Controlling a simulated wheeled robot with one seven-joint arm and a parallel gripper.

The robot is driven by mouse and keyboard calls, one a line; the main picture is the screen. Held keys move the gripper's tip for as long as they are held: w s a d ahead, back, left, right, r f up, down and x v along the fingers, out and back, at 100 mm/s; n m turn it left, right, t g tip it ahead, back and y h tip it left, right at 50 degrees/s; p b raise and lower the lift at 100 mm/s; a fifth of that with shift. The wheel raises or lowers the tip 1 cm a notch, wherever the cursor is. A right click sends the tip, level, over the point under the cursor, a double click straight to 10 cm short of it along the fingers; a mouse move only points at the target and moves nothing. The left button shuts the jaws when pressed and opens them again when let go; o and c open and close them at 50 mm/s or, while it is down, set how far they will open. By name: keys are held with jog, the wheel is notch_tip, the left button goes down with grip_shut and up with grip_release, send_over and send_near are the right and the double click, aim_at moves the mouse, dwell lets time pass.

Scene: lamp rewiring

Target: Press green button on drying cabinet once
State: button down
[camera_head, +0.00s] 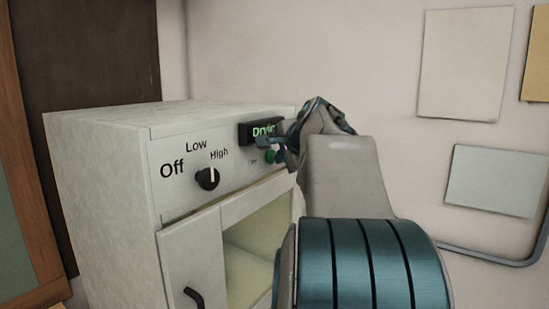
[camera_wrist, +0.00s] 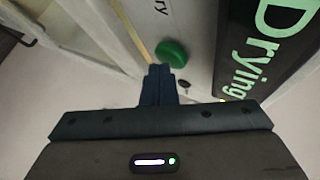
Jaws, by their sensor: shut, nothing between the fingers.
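The drying cabinet (camera_head: 105,165) is a white box on the left in the head view. Its upper panel has a dark display (camera_head: 246,134) with lit green letters reading "Dryin", the rest hidden behind my gripper. The green button (camera_head: 270,157) sits just below the display, partly covered by my gripper. In the wrist view the green button (camera_wrist: 172,53) is a green disc just beyond my fingertips. My gripper (camera_wrist: 159,72) is shut and empty, its tips close to the button's lower edge. I cannot tell whether they touch. The display in the wrist view (camera_wrist: 262,50) reads "Drying".
A black knob (camera_head: 207,178) with Off, Low and High marks sits left on the panel. Below is a door (camera_head: 192,262) with a dark handle, beside an opening or window. Papers (camera_head: 466,62) hang on the wall at right, above a grey rail (camera_head: 490,255).

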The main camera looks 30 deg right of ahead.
dwell(0.5)
jog(key=shift+s+d+b, duration=0.3)
jog(key=shift+s+b, duration=0.1)
jog(key=shift+s, duration=0.3)
jog(key=shift+s+d+b, duration=0.3)
jog(key=shift+s, duration=0.5)
jog(key=shift+s+d+b, duration=0.3)
jog(key=shift+s+d, duration=0.05)
jog(key=shift+s, duration=0.4)
jog(key=shift+s+d+b, duration=0.3)
jog(key=shift+s, duration=0.5)
